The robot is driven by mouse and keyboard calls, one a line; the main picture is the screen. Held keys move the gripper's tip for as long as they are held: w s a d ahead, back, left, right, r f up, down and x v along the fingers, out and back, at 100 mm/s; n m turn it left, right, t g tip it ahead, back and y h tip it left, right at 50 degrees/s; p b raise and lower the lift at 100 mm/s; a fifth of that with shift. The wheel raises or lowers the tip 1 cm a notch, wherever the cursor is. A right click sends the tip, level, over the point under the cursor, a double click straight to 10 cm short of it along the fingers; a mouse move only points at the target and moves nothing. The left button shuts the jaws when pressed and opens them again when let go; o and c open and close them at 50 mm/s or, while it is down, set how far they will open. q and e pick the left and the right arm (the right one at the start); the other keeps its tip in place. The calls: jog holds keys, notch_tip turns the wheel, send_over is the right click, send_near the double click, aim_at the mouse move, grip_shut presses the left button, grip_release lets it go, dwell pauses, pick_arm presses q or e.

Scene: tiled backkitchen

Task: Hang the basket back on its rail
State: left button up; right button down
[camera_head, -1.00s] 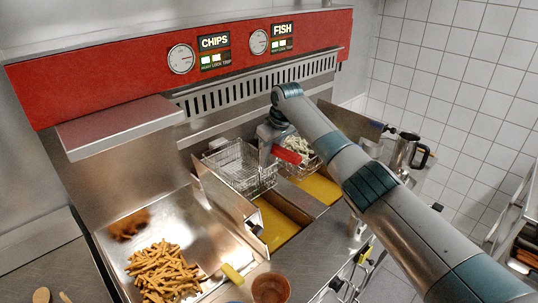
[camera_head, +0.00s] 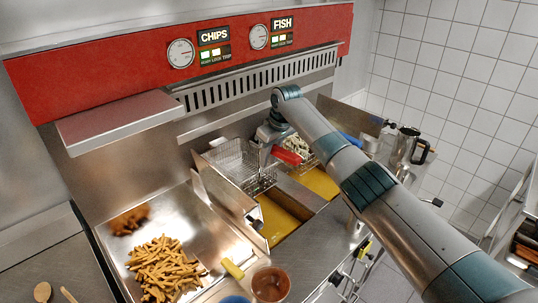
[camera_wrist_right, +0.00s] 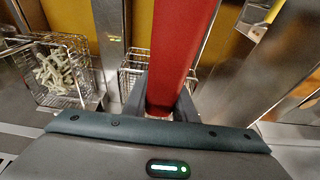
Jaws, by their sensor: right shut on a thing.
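An empty wire basket (camera_head: 236,160) is at the back of the left oil vat, close to the steel back wall, in the head view. My right gripper (camera_head: 270,138) is shut on its red handle (camera_head: 287,156). In the wrist view the red handle (camera_wrist_right: 181,45) runs up between the fingers, and part of the basket (camera_wrist_right: 133,62) shows behind them. Whether the basket touches or hooks on the rail cannot be told; the ledge under the vent slots (camera_head: 230,118) is just above it. My left gripper is not in view.
A second basket with pale pieces (camera_wrist_right: 58,72) is right beside the held one. Yellow oil (camera_head: 277,222) lies below. Left is a steel tray with chips (camera_head: 165,268). A steel jug (camera_head: 408,148) stands to the right. A brown pot (camera_head: 270,284) is in front.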

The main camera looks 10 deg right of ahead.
jog(key=shift+f, duration=0.75)
jog(key=shift+f, duration=0.55)
jog(key=c, duration=1.4)
grip_release()
jog(key=shift+o, duration=0.2)
jog(key=shift+f, duration=0.1)
jog(key=b+v, duration=0.7)
jog(key=v, duration=0.9)
jog(key=shift+s+d+r, duration=0.15)
jog(key=shift+s+r, duration=0.05)
jog(key=shift+r, duration=0.5)
